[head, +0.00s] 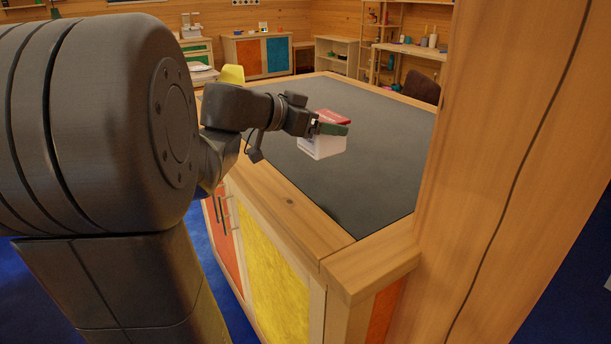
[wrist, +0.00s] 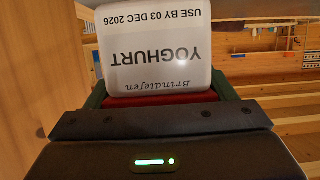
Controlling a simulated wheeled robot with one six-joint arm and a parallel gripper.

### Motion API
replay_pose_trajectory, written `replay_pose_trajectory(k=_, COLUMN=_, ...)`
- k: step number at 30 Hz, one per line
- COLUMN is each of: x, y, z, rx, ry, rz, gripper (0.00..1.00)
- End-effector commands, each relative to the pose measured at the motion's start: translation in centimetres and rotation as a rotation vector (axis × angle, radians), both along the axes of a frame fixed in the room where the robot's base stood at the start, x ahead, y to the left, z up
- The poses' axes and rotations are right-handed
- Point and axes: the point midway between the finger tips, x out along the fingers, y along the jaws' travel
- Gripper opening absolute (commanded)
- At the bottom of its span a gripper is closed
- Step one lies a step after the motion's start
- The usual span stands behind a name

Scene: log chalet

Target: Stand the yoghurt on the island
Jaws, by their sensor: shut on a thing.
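The yoghurt (head: 321,148) is a white pot with a red top. My gripper (head: 333,130) is shut on it near the red top, with the white part hanging below the jaws. In the wrist view the yoghurt (wrist: 152,50) sits between the two green fingers, its printed label upside down in the picture. The island (head: 377,182) has a dark grey top with a wooden border.
The island top shows no other objects and is clear around the pot. A thick wooden post (head: 500,170) stands close on the right. A yellow chair (head: 231,75) and a dark brown chair (head: 421,87) stand beyond the island. Cabinets and shelves line the back wall.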

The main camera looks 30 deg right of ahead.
Motion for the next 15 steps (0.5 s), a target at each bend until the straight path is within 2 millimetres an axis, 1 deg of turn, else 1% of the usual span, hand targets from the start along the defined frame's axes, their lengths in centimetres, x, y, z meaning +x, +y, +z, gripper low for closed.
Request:
replay_pose_trajectory(k=1, x=-0.1, y=0.0, z=-1.1, rx=0.0, ry=0.006, rz=-0.002, gripper=0.42)
replay_pose_trajectory(k=6, x=0.0, y=0.0, z=-3.9, rx=0.001, ry=0.004, rz=0.0, gripper=0.42)
replay_pose_trajectory(k=11, x=0.0, y=0.0, z=-5.2, rx=0.0, ry=0.002, rz=0.0, gripper=0.42)
replay_pose_trajectory(k=15, x=0.0, y=0.0, z=-7.3, rx=0.002, ry=0.005, rz=0.001, gripper=0.42)
